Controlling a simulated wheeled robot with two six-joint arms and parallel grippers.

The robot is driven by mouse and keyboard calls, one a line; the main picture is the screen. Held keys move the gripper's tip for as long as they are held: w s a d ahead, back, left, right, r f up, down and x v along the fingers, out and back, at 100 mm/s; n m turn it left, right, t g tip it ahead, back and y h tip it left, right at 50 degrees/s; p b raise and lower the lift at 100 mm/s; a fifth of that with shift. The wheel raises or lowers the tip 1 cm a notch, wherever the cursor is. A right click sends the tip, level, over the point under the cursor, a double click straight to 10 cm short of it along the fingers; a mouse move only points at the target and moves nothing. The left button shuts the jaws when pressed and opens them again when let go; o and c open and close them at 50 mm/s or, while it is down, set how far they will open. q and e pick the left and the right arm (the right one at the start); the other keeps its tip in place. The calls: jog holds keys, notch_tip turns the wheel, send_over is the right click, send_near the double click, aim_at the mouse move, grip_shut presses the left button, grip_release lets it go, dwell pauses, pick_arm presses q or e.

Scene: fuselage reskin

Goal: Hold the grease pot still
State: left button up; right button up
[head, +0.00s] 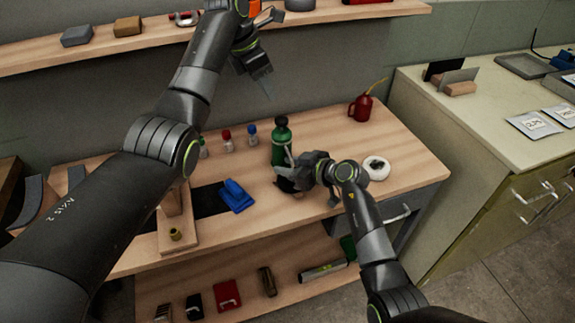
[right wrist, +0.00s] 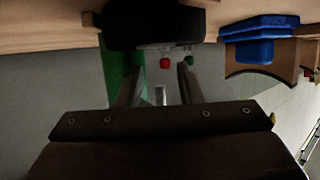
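A dark, low, rounded object, which I take to be the grease pot (head: 287,186), sits on the workbench below my right gripper, partly hidden by it. It shows as a black shape at the top of the right wrist view (right wrist: 150,25). My right gripper (head: 287,165) is beside the green bottle (head: 281,140). In the right wrist view its fingers (right wrist: 158,80) stand apart near the black shape, with nothing clearly held between them; contact cannot be told. My left gripper (head: 266,88) hangs above the back of the bench, away from the pot; its finger gap is unclear.
A white round dish or ring (head: 376,167) and a red oil can (head: 361,107) stand to the right. Small capped bottles (head: 227,140) stand at the back. A blue object (head: 236,195) lies to the left. The bench front edge is close to the right gripper.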

jog(key=shift+w+a, duration=0.1)
jog(key=shift+a, duration=0.05)
grip_shut()
dwell(0.4)
pick_arm(q)
jog(key=shift+c, duration=0.3)
